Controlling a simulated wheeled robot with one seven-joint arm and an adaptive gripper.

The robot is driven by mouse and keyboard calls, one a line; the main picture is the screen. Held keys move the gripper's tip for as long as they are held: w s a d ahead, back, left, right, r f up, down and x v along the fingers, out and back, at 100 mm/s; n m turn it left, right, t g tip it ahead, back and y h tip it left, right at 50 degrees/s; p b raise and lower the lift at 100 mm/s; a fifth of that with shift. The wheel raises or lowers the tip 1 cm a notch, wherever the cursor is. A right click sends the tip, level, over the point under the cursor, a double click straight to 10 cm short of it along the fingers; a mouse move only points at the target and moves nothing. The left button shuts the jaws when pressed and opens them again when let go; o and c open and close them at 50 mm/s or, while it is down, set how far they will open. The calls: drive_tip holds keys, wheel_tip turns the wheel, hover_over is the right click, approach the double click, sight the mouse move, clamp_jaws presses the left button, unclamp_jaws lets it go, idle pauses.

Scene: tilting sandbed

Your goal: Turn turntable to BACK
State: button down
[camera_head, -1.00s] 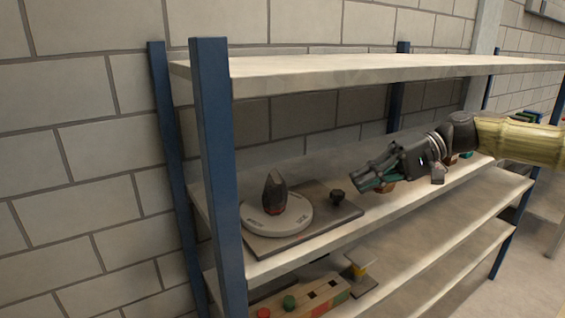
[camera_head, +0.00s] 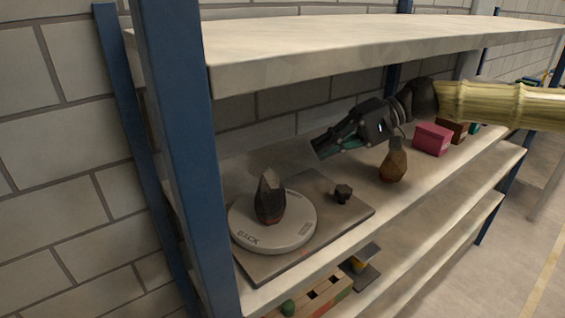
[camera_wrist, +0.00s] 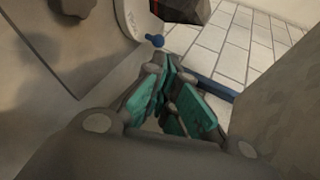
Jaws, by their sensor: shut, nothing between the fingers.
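The turntable (camera_head: 285,238) is a pale round disc on a flat grey base plate (camera_head: 345,210), on the middle shelf at the left. The word BACK is on its front-left edge, and a smaller unreadable label is at its right. A dark pointed stone (camera_head: 269,200) stands on the disc. A small dark knob (camera_head: 343,192) stands on the plate at the right. My gripper (camera_head: 316,150) is shut and empty, above and behind the plate, apart from the disc. In the wrist view, its teal fingers (camera_wrist: 165,78) are together, and part of the disc (camera_wrist: 128,14) shows at the top.
A blue post (camera_head: 180,130) stands at the front left, and the upper shelf (camera_head: 350,45) is overhead. A brown faceted object (camera_head: 393,165) and a crimson box (camera_head: 432,139) sit to the right. The lower shelf holds a block with holes (camera_head: 325,290).

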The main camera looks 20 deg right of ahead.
drive_tip(key=shift+w+a+f, duration=0.8)
drive_tip(key=shift+w+a, duration=0.05)
drive_tip(key=shift+w, duration=0.05)
drive_tip(key=shift+s+a+f+p, duration=0.1)
drive_tip(key=shift+s+a+p, duration=0.6)
drive_tip(key=shift+a, duration=0.3)
drive_tip(key=shift+w+a+f+p, duration=0.2)
drive_tip(key=shift+w+a+f, duration=0.15)
drive_tip(key=shift+a, duration=0.2)
drive_tip(key=shift+w+a+f+p, duration=0.2)
drive_tip(key=shift+a+f, duration=0.1)
drive_tip(key=shift+a, duration=0.2)
drive_tip(key=shift+s+a+f+p, duration=0.15)
drive_tip(key=shift+s+a+p, duration=0.15)
drive_tip(key=shift+a, duration=0.3)
drive_tip(key=shift+p+x, duration=0.35)
drive_tip(key=shift+x, duration=0.65)
drive_tip(key=shift+w+f, duration=0.1)
drive_tip(key=shift+f, duration=0.05)
